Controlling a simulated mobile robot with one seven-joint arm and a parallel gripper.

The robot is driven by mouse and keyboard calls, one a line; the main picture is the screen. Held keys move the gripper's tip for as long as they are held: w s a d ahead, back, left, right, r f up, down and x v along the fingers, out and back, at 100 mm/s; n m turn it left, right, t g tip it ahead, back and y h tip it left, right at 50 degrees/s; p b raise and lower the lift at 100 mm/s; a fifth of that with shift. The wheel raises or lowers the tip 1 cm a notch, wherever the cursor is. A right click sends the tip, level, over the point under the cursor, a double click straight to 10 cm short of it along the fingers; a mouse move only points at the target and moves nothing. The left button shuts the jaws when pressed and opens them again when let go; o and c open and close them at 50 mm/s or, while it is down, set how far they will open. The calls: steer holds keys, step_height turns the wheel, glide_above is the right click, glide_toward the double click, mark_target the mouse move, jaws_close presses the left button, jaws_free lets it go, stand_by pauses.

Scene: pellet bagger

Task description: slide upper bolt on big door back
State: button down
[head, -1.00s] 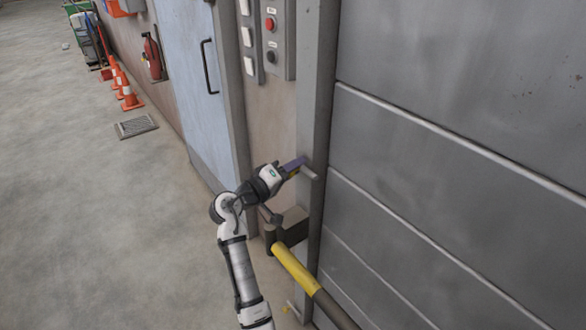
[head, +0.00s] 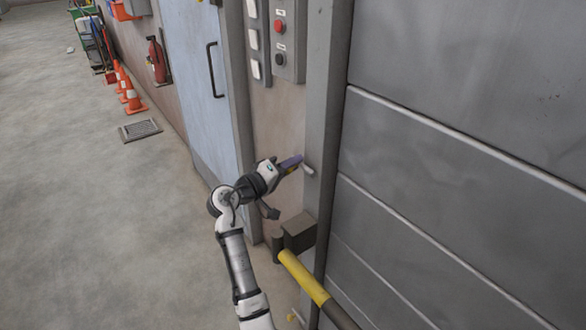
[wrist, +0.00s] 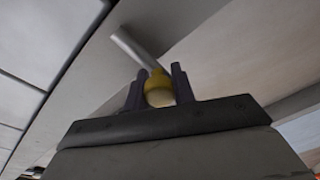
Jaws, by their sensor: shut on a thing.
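The upper bolt is a pale metal rod (head: 309,170) on the grey frame post beside the big grey door (head: 450,200). In the wrist view the rod (wrist: 135,48) runs from the post down to a yellow knob (wrist: 158,80). My gripper (head: 295,162) is shut on this knob, with one dark finger on each side of it in the wrist view (wrist: 158,92). In the head view the fingers mostly hide the knob. The rod's end lies over the post, short of the door panel.
A yellow and dark bar (head: 305,278) and a dark block (head: 299,232) stand below my gripper. A small yellow-tipped piece (head: 291,317) shows low by the post. A push-button box (head: 288,40) is above.

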steer(key=c, duration=1.2)
jaws_free()
steer(key=shift+w+a, duration=0.2)
steer(key=shift+a, duration=0.05)
steer(key=shift+o, duration=0.2)
steer(key=shift+d, duration=0.1)
steer(key=shift+s, duration=0.1)
steer(key=shift+s+a, duration=0.15)
steer(key=shift+a, duration=0.05)
steer(key=b+v, duration=0.3)
steer(key=v, duration=1)
steer(key=shift+s, duration=0.2)
steer(key=shift+a+r+t, duration=0.1)
steer(key=shift+t, duration=0.2)
